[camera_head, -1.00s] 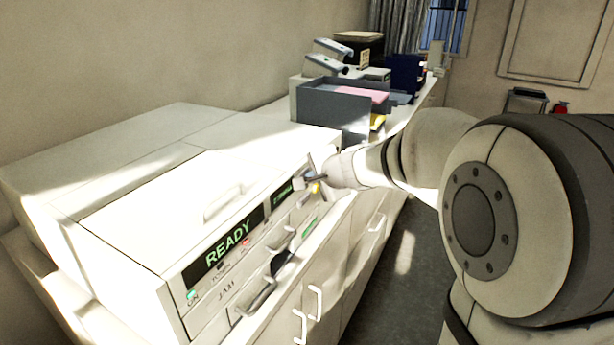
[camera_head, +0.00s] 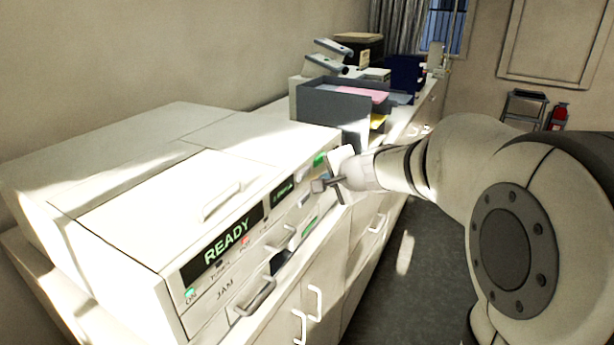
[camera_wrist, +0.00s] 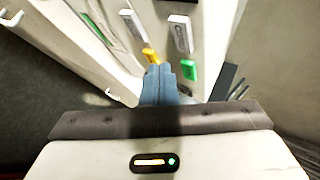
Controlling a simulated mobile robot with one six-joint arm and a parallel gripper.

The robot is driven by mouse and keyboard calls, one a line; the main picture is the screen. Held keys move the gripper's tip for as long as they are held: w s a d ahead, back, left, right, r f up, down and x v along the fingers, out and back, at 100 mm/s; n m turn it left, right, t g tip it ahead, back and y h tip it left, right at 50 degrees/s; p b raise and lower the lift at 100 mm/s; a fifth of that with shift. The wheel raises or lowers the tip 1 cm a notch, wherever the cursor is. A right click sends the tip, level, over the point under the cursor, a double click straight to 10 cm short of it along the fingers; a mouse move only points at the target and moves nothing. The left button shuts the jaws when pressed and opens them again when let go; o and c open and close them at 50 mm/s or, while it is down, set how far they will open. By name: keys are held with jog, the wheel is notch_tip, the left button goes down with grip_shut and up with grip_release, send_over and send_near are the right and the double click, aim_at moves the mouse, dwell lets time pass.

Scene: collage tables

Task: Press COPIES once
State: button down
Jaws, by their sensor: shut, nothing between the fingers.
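The white copier (camera_head: 120,225) stands on the counter at left, with a green READY display (camera_head: 232,242) and a smaller display (camera_head: 282,192) on its front. I cannot read a COPIES label on any button. My gripper (camera_head: 318,186) is shut and empty at the right end of this front panel. In the wrist view, its blue-grey fingertips (camera_wrist: 172,72) point at the panel, close to a yellow button (camera_wrist: 151,55) and a green button (camera_wrist: 189,70). Contact cannot be told. The green button also shows in the head view (camera_head: 320,159), just above the fingers.
Pale handles (camera_wrist: 180,35) or keys sit farther along the panel. Drawer handles (camera_head: 255,297) stick out below. A grey tray (camera_head: 335,108) with pink paper stands behind the copier. The floor (camera_head: 410,270) at right is clear.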

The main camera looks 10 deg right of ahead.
jog(key=shift+s+d+b, duration=0.35)
jog(key=shift+s+d, duration=0.6)
jog(key=shift+d, duration=0.25)
jog(key=s+a+f+n+g, duration=0.2)
jog(key=s+a+n, duration=0.15)
jog(key=s, duration=0.35)
jog(key=s+a+f+n+g, duration=0.2)
jog(key=s+f+n+g, duration=0.15)
jog(key=s, duration=0.45)
jog(key=s+d+f+n+g+h, duration=0.1)
jog(key=s+d+n+h, duration=0.1)
jog(key=s, duration=0.4)
jog(key=s+d+f+n+g+h, duration=0.1)
jog(key=s+d+f+n+h, duration=0.1)
jog(key=s, duration=0.3)
jog(key=shift+s+d+f+n, duration=0.3)
jog(key=shift+s+d+n, duration=0.1)
jog(key=shift+n, duration=0.4)
